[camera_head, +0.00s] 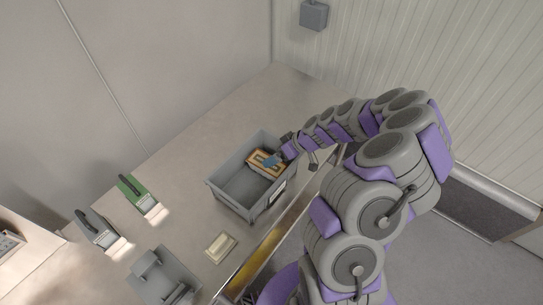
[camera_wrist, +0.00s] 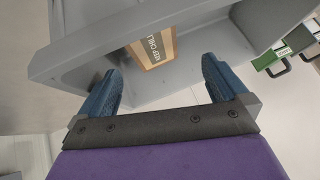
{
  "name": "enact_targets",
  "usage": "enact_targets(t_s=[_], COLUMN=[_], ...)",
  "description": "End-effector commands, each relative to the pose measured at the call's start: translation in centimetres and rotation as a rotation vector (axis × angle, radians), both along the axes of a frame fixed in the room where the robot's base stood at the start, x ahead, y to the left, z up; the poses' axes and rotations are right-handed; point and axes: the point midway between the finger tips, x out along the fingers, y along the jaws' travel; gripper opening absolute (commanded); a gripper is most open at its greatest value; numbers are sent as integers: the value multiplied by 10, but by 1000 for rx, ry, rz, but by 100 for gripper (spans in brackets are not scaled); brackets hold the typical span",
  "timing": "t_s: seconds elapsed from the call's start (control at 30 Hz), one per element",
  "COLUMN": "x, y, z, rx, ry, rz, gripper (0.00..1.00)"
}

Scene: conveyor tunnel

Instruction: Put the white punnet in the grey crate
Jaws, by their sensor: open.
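The grey crate (camera_head: 222,197) stands open on the table; its rim also crosses the wrist view (camera_wrist: 110,42). A small pale, whitish tray (camera_head: 220,247), which looks like the white punnet, lies on the table just outside the crate's near left end.
A yellow-edged strip (camera_head: 262,262) runs along the table's near side. Walls close the back and right.

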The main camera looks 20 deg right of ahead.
Motion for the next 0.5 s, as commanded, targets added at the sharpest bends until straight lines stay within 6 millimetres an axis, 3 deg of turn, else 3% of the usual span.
enact_targets(t_s=[0.2,0.5], x=[-15,-26], y=[-26,-40], z=[38,61], rx=[-1,-2], ry=[-1,0], rz=[-3,-1], gripper=[100,100])
